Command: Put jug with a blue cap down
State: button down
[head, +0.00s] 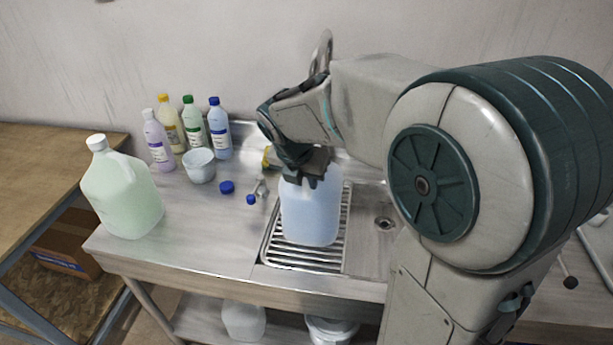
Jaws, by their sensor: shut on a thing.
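A translucent jug of pale blue liquid (310,212) is upright over the ribbed drain rack of the sink unit (268,246). My gripper (304,178) is at the top of this jug and shut on it from above. The gripper hides the jug's top, so its cap and handle cannot be seen. I cannot tell whether the jug's base touches the rack or hangs just above it.
A green jug with a white cap (122,190) stands at the left end of the steel counter. The counter's front left is clear.

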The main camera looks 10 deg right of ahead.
jog(key=shift+f, duration=0.2)
jog(key=c, duration=1.3)
grip_release()
jog(key=shift+r, duration=0.15)
jog(key=shift+r, duration=0.35)
jog(key=v, duration=1.1)
jog(key=s+d+f+m+y, duration=0.1)
jog(key=s+d+f+m, duration=0.2)
jog(key=m, duration=1.1)
jog(key=s+d+f+m+y, duration=0.1)
jog(key=s+d+f+m, duration=0.1)
jog(key=s+f+m, duration=0.5)
jog(key=shift+s+d+f+m+g+y, duration=0.35)
jog(key=shift+s+m, duration=2.7)
jog(key=shift+m, duration=1.05)
